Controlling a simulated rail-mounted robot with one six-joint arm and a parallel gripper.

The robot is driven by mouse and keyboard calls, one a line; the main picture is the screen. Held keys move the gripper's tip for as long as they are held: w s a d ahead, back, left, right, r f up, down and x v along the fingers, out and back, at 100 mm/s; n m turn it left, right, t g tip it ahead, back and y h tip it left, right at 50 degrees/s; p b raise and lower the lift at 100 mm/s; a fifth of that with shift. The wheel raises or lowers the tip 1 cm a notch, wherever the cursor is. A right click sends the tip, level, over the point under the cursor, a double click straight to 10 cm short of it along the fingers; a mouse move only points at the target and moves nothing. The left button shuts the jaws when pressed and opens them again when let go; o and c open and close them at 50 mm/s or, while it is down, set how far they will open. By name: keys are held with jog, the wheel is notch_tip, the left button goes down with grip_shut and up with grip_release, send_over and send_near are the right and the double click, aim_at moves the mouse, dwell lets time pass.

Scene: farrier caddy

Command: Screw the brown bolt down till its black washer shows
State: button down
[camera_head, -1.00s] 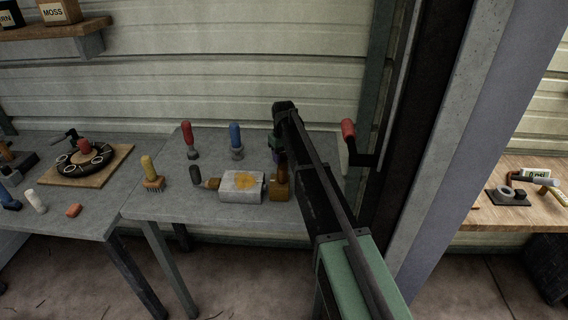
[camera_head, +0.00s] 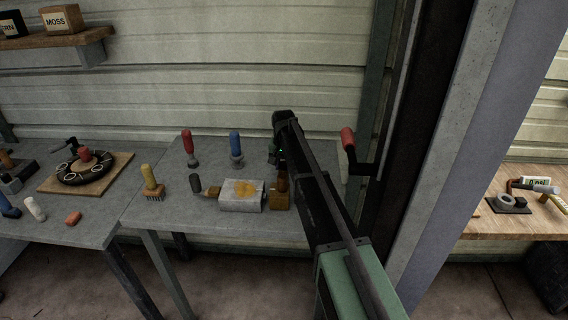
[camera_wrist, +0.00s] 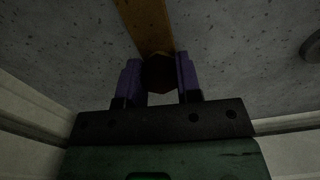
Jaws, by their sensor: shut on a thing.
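The brown bolt (camera_head: 282,184) stands upright on a small orange-brown block (camera_head: 278,203) at the right end of the near table. In the wrist view its dark brown hexagonal head (camera_wrist: 159,73) sits between the two purple fingers of my gripper (camera_wrist: 159,76), which is shut on it. The block shows beyond it in the wrist view as an orange-brown strip (camera_wrist: 148,24). In the head view my arm hides most of the gripper. A black washer cannot be made out in either view.
A grey box with a yellow patch (camera_head: 242,203) stands just left of the block. A red-handled crank (camera_head: 348,143) is right of my arm.

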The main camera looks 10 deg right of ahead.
jog(key=m, duration=0.7)
jog(key=shift+s+m, duration=0.1)
jog(key=shift+m, duration=0.5)
jog(key=m, duration=0.4)
jog(key=shift+f+m, duration=0.1)
jog(key=shift+m, duration=0.2)
jog(key=c, duration=1)
grip_release()
jog(key=shift+o, duration=0.2)
